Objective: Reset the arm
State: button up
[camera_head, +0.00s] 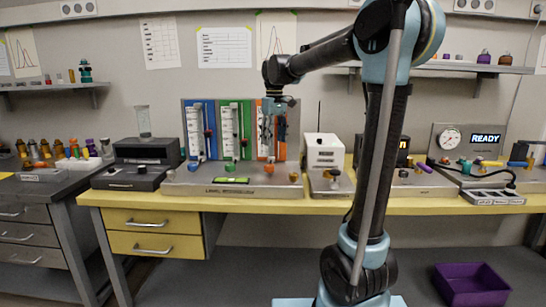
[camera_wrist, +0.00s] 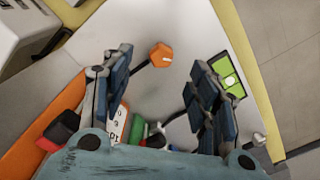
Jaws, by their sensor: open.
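My arm stands in the middle of the head view and bends left over the yellow bench. My gripper (camera_head: 273,132) hangs pointing down in front of the orange panel (camera_head: 262,153) of the three-panel station. The wrist view also shows my gripper (camera_wrist: 160,75), with its two dark fingers spread apart and nothing held between them. An orange knob (camera_wrist: 161,55) on a lever shows beyond the gap between the fingers. It also shows low on the station in the head view (camera_head: 269,169). I cannot tell whether a finger touches the station.
The blue panel (camera_head: 201,120) and green panel (camera_head: 234,120) stand left of the gripper. A white box device (camera_head: 324,155) stands close on the right. A dark device (camera_head: 145,155) is further left. A purple bin (camera_head: 472,285) lies on the floor at right. Wall shelves hold small items.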

jog(key=s+d+f, duration=0.1)
jog(key=s+d, duration=0.1)
jog(key=s+d+f+m, duration=0.1)
jog(key=s+d, duration=0.2)
jog(key=s+d+f+m, duration=0.1)
jog(key=s+d, duration=0.1)
jog(key=s, duration=0.1)
jog(key=shift+d+f+t, duration=0.15)
jog(key=shift+d+t, duration=0.15)
jog(key=shift+d, duration=0.1)
jog(key=s+d+f+m, duration=0.2)
jog(key=s+d+f, duration=0.2)
jog(key=s+f, duration=0.3)
jog(key=s+d+f+m+t, duration=0.1)
jog(key=s+d+f, duration=0.3)
jog(key=s+f, duration=0.3)
jog(key=s+d+f+m, duration=0.2)
jog(key=s+d+f, duration=0.2)
jog(key=s+f, duration=0.3)
jog(key=shift+s+f+m+t, duration=0.25)
jog(key=shift+s+m+t, duration=0.05)
jog(key=shift+s, duration=0.45)
jog(key=shift+w+f, duration=0.2)
jog(key=shift+w, duration=0.25)
